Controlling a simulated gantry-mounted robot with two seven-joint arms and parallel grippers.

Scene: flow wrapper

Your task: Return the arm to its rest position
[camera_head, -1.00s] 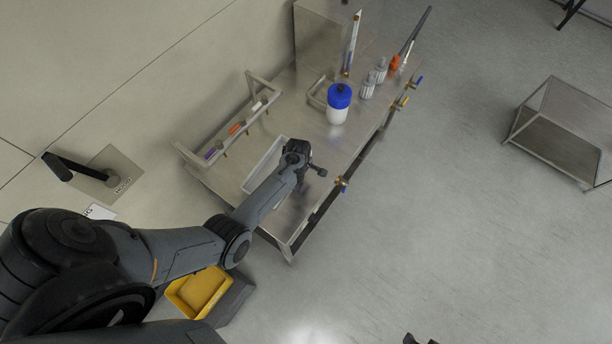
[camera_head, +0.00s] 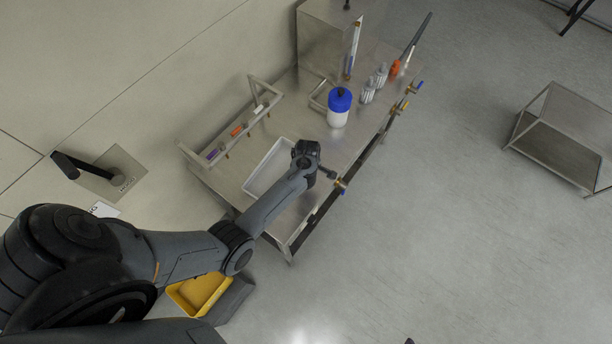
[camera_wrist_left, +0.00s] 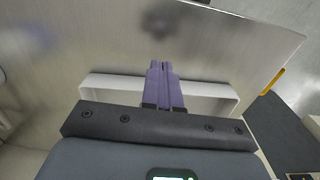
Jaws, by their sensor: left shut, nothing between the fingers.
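My left gripper (camera_head: 330,174) is over the right part of the steel table (camera_head: 345,150) in the head view, at the end of my outstretched arm. In the left wrist view its two purple fingers (camera_wrist_left: 165,82) are together with nothing between them. A white tray (camera_head: 258,180) lies on the table to the left of the gripper, partly behind my arm. It also shows beyond the fingers in the left wrist view (camera_wrist_left: 215,91). My right gripper is not in view.
A blue-capped white bottle (camera_head: 339,108) stands further back on the table, with several small bottles (camera_head: 368,92) beyond it. A rack (camera_head: 236,133) runs along the left edge. A yellow bin (camera_head: 198,290) is below my arm. Open floor lies right of the table.

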